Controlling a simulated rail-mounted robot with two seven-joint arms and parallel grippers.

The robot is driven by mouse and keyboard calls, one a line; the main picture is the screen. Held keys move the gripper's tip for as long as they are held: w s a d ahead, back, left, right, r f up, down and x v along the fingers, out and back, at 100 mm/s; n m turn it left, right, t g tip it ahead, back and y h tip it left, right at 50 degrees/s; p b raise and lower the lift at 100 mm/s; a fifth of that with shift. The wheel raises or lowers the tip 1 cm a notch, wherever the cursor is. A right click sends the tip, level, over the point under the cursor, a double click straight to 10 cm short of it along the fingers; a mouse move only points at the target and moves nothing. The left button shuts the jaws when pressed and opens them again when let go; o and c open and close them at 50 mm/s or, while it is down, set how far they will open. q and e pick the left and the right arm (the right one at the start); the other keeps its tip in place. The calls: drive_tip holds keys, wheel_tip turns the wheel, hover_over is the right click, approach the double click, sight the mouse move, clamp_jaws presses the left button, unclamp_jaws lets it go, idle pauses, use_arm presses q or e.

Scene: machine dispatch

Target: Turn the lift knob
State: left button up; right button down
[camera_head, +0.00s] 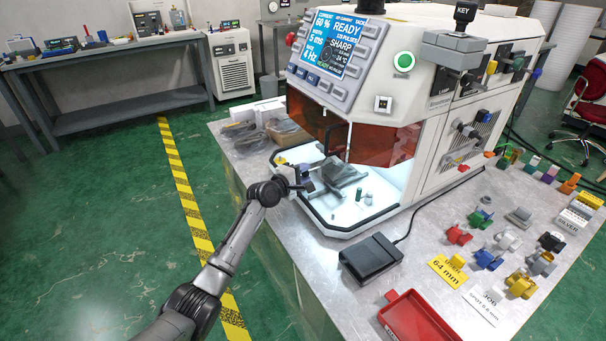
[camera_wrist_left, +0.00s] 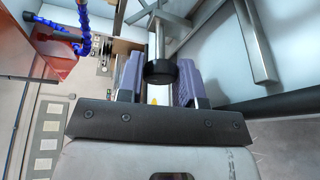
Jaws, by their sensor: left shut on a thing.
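The lift knob (camera_wrist_left: 160,72) is a black round knob on a metal shaft, between the two purple fingers of my left gripper (camera_wrist_left: 160,85) in the left wrist view. The fingers are shut on it. In the head view my left gripper (camera_head: 304,178) reaches the left front of the open chamber of the white machine (camera_head: 424,93), and the knob is too small or hidden to make out there. My right gripper is in neither view.
An orange tinted door (camera_head: 385,146) stands beside the chamber opening. A black foot pedal (camera_head: 371,257), a red tray (camera_head: 418,318) and several small coloured parts lie on the metal bench (camera_head: 452,222). The green floor at left is open.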

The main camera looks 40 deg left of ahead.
use_arm(q)
drive_tip(key=o, duration=0.9)
drive_tip(key=shift+s, duration=0.1)
drive_tip(key=shift+s+r+p, duration=0.15)
drive_tip(key=shift+s+p, duration=0.1)
drive_tip(key=shift+p, duration=0.05)
drive_tip(key=shift+s+a+r+p, duration=0.2)
drive_tip(key=shift+s+p, duration=0.6)
drive_tip(key=shift+s, duration=1.35)
drive_tip(key=shift+s+a+r+p, duration=0.1)
drive_tip(key=shift+s+r+p, duration=0.45)
drive_tip(key=shift+s, duration=1.65)
drive_tip(key=shift+s+a+r+p, duration=0.15)
drive_tip(key=shift+s+p, duration=0.85)
drive_tip(key=shift+s, duration=1.15)
drive_tip(key=shift+f, duration=0.15)
